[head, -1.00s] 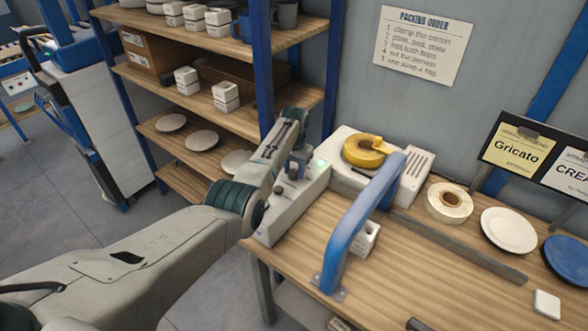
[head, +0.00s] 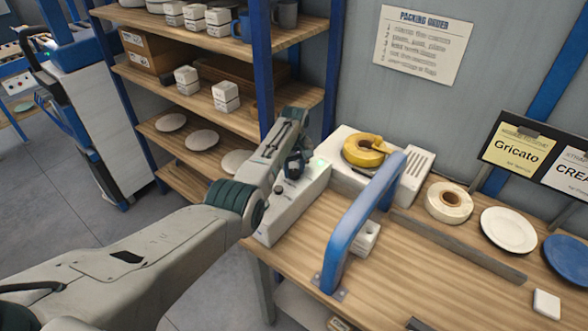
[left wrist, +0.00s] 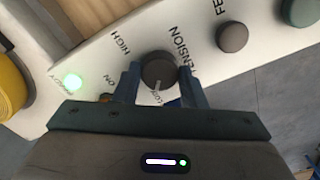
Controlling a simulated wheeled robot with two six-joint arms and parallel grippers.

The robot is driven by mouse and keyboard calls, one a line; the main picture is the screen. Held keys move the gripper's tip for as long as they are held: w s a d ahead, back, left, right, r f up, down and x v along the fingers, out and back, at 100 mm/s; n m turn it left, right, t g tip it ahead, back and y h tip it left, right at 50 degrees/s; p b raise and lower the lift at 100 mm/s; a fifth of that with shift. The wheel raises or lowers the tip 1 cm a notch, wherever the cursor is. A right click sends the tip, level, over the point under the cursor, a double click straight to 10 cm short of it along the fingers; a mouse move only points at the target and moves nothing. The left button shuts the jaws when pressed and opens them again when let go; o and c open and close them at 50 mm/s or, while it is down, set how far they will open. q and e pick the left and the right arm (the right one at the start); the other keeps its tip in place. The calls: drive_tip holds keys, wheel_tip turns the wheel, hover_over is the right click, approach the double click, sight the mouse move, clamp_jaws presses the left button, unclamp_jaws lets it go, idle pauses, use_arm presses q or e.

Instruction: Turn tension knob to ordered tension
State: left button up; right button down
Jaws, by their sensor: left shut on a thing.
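The white control box (head: 290,205) stands at the left end of the wooden bench. In the left wrist view its dark round tension knob (left wrist: 158,68) has a white pointer line aimed toward the bottom of the picture, near a small label partly hidden by my gripper. "HIGH" is printed to the knob's upper left and "TENSION" to its right. My left gripper (left wrist: 160,86) has one blue finger on each side of the knob and is shut on it; in the head view the gripper (head: 296,166) hides the knob. My right gripper is not in view.
A second dark knob (left wrist: 232,37) and a green button (left wrist: 300,10) sit beside it. A green light (left wrist: 73,81) glows on the panel. A blue arch handle (head: 360,220) rises from the bench. A yellow tape roll (head: 362,150) and a packing order sheet (head: 422,45) are behind.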

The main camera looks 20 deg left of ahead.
use_arm(q)
drive_tip(key=shift+n, duration=0.9)
drive_tip(key=o, duration=1)
